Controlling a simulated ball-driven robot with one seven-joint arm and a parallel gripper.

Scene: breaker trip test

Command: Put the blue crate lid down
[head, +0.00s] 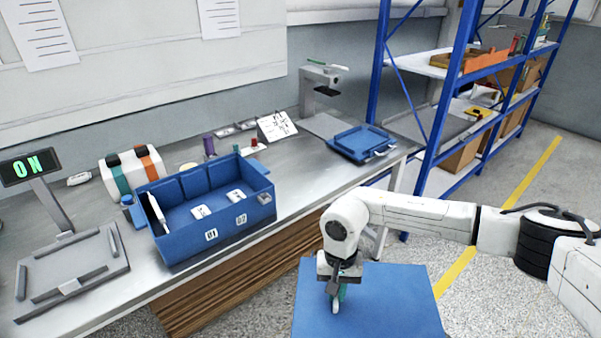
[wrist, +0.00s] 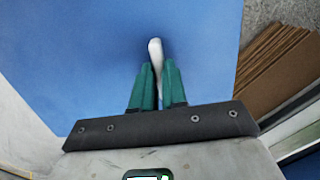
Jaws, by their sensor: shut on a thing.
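The blue crate lid (head: 385,305) is a flat blue panel in the air in front of the bench, at the bottom of the head view. My gripper (head: 336,300) points down over it and is shut on its pale handle. In the wrist view the green fingers (wrist: 157,85) close on the white handle (wrist: 155,50), with the blue lid (wrist: 70,50) filling much of the picture. The open blue crate (head: 190,245), with number labels on its front, stands on the bench to the left of my gripper. White cards lie inside it.
The grey bench (head: 310,170) carries a stand with an "ON" display (head: 30,165), a white case with coloured bands (head: 133,175) and a blue tray (head: 360,143). Bare benchtop lies right of the crate. Blue shelving (head: 450,80) stands at the right.

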